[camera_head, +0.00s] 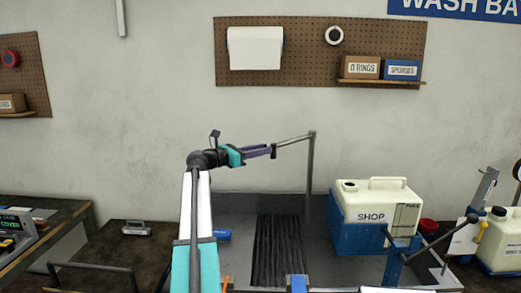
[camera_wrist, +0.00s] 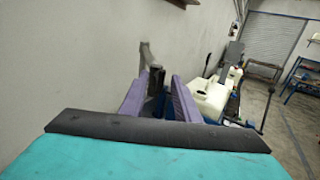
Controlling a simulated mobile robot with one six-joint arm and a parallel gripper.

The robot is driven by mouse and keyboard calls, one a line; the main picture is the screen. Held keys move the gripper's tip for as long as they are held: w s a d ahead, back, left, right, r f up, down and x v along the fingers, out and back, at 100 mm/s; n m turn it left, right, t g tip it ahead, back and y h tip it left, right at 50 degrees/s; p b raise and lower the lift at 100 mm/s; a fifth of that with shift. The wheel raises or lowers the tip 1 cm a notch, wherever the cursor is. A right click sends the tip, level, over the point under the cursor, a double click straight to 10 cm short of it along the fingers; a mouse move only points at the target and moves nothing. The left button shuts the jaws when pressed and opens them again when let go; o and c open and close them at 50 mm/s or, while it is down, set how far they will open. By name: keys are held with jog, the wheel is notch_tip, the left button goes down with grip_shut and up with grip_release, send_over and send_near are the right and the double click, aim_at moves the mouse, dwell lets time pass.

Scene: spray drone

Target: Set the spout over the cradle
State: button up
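The spout (camera_head: 295,139) is a grey pipe arm at the top of an upright post (camera_head: 310,180). It reaches left and ends in a dark downturned tip (camera_head: 273,152). My gripper (camera_head: 268,151) has purple fingers and is level with this tip. In the wrist view the fingers (camera_wrist: 161,74) stand apart, with the dark spout end (camera_wrist: 157,77) between them in the picture. Contact is not clear. A white tank marked SHOP (camera_head: 372,202) sits in a blue holder (camera_head: 356,240) at right, which may be the cradle. The spout points away from it.
A black ribbed mat (camera_head: 279,250) lies in the grey basin below the spout. A blue frame with a dark lever (camera_head: 430,245) stands before the tank. Another pale jug (camera_head: 500,240) is at far right. The wall is close behind.

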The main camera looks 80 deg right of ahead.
grip_shut()
jog(key=shift+s, duration=0.25)
